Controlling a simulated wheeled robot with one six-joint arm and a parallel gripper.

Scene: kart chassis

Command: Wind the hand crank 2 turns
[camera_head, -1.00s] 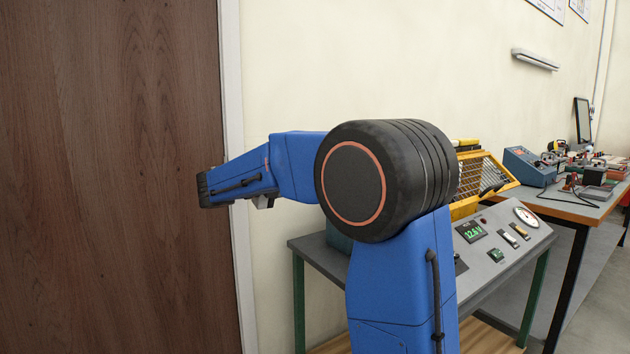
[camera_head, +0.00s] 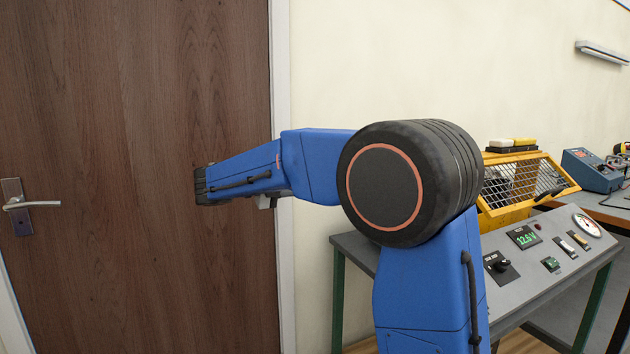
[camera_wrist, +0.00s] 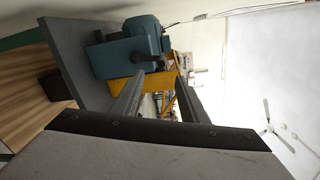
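A teal machine box (camera_wrist: 110,57) sits on a grey bench top, seen sideways in the wrist view. A dark part with a round end and a short stub (camera_wrist: 140,57) shows on its near face; it may be the hand crank, but it is too small to be sure. My gripper (camera_wrist: 160,90) is open and empty, its two fingers apart. The teal box is beyond the finger tips, up and left in the picture, apart from them. In the head view my blue arm hides the box, and I cannot make out my gripper there.
The grey bench (camera_head: 535,283) carries a sloped panel with a 12.6 V display (camera_head: 524,238), a dial and a black knob. A yellow mesh guard (camera_head: 530,180) stands behind it. A brown door (camera_head: 120,110) with a lever handle (camera_head: 32,204) is at left.

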